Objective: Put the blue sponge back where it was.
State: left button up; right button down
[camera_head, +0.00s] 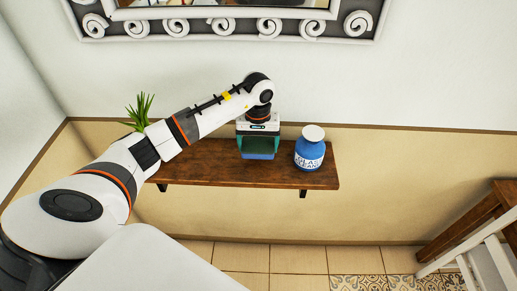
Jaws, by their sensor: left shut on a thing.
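My left gripper (258,147) points down over the middle of the wooden wall shelf (205,170). It is shut on the blue sponge (258,155), which shows between and below the fingers. The gripper covers the upper part of the sponge. I cannot tell whether the sponge touches the shelf or is just above it. My right gripper is not in view.
A blue bottle (309,150) with a white cap stands upright on the shelf, just right of my gripper. A green plant (140,112) is behind my arm at the left. A framed mirror (225,25) hangs above. The shelf's front left is bare.

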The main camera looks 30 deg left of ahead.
aim_at(258, 152)
pick_arm(q)
jog(key=f, duration=0.1)
jog(key=f+p, duration=0.1)
jog(key=f, duration=0.1)
jog(key=shift+w+f, duration=0.2)
jog(key=shift+f, duration=0.35)
jog(key=o, duration=0.7)
notch_tip(258, 152, up, 11)
jog(key=b, duration=0.4)
jog(key=shift+r, duration=0.65)
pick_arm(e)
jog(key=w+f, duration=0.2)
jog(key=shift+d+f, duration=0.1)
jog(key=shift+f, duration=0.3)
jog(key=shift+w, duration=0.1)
